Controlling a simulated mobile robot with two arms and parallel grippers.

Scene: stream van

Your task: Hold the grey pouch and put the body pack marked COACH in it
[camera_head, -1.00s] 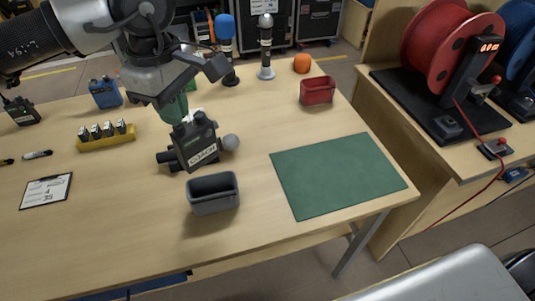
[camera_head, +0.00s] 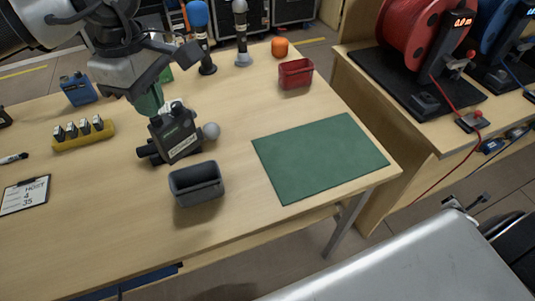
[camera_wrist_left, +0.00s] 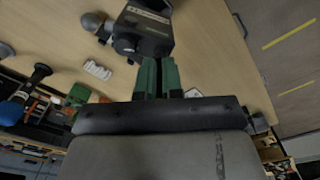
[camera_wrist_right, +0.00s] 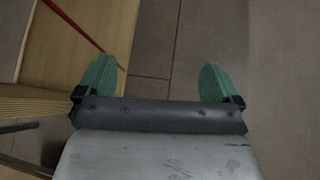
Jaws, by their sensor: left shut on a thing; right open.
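The grey pouch (camera_head: 197,187) stands open-topped on the table, in front of the body pack. The dark body pack (camera_head: 176,140) has a pale label, readable as COACH in the earlier head view. My left gripper (camera_head: 152,103) is shut on its top from above. The left wrist view also shows the pack (camera_wrist_left: 148,28) at the tips of the green fingers (camera_wrist_left: 158,75). I cannot tell whether the pack touches the table. My right gripper (camera_wrist_right: 158,80) is open and empty over the floor beside wooden furniture; it is out of the head view.
A grey ball-headed item (camera_head: 211,131) lies right behind the pack. A green mat (camera_head: 320,158) covers the table's right part. A red pouch (camera_head: 296,74), orange ball (camera_head: 280,47) and standing microphones (camera_head: 242,35) are at the back. A yellow rack (camera_head: 84,134) and clipboard (camera_head: 25,194) are left.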

